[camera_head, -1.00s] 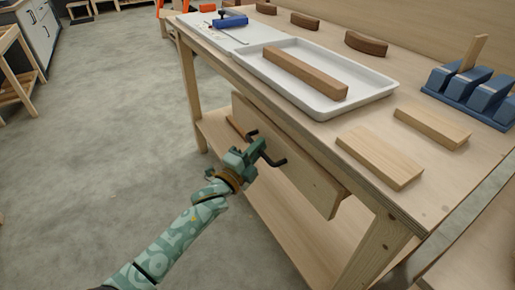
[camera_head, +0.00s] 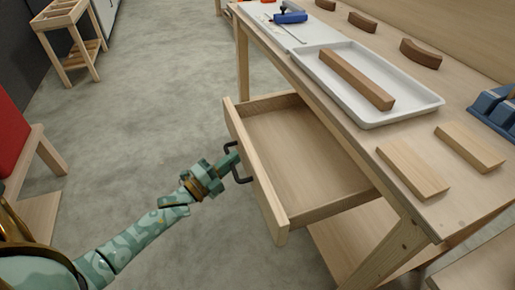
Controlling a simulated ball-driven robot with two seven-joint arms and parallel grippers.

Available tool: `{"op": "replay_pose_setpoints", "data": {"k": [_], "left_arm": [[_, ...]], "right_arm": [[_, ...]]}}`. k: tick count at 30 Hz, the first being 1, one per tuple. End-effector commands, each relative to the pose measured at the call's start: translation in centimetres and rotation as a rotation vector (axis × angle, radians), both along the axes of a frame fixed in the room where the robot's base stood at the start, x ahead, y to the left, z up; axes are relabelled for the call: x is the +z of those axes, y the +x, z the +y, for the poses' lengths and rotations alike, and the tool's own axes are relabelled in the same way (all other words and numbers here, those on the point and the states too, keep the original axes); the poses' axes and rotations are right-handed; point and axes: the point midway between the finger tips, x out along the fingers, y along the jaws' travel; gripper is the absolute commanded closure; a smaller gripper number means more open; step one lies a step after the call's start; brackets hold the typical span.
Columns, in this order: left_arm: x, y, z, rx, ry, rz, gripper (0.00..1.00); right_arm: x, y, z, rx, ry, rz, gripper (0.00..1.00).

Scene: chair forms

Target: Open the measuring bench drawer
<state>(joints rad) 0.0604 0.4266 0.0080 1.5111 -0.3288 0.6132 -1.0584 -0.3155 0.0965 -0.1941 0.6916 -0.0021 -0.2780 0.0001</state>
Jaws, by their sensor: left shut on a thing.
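The measuring bench (camera_head: 440,200) is a light wooden table on the right. Its drawer (camera_head: 290,150) stands well out from under the top, with its empty inside showing. The drawer front (camera_head: 258,170) has a dark bar handle (camera_head: 236,165). My left gripper (camera_head: 232,163) is shut on the handle, reaching in from the left. My right gripper is not in view.
On the bench top lie a white tray (camera_head: 415,104) with a brown wooden bar (camera_head: 355,78), two light blocks (camera_head: 412,167) (camera_head: 470,147), curved brown pieces (camera_head: 420,53) and a blue tool (camera_head: 290,17). A red-topped piece of furniture (camera_head: 12,130) stands at left. The floor between is clear.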

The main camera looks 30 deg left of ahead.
Motion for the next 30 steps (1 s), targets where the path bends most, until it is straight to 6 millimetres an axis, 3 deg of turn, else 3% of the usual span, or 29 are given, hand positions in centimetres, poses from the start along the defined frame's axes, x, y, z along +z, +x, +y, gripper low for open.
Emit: {"op": "replay_pose_setpoints", "data": {"k": [3,9,25,26,27,28,30], "left_arm": [[0.0,-2.1,1.6,0.001,0.002,0.004,1.0],[-0.1,-4.3,3.3,0.001,-0.001,0.002,1.0],[-0.2,-5.0,4.0,0.002,0.0,0.002,1.0],[-0.2,-5.0,4.0,0.002,0.0,0.002,0.82],[-0.2,-5.0,4.0,0.002,0.0,0.002,0.71],[-0.2,-5.0,4.0,0.002,0.0,0.002,0.66],[-0.1,-5.0,4.0,0.001,0.0,0.001,0.66]], "right_arm": [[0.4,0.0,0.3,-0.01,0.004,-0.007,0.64],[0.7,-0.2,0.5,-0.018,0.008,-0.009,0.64],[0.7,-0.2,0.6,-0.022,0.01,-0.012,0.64],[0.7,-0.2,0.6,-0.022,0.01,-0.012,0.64],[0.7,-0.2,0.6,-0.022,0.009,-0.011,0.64],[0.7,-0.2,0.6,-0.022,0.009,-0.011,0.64],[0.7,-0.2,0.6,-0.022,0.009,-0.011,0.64]]}}
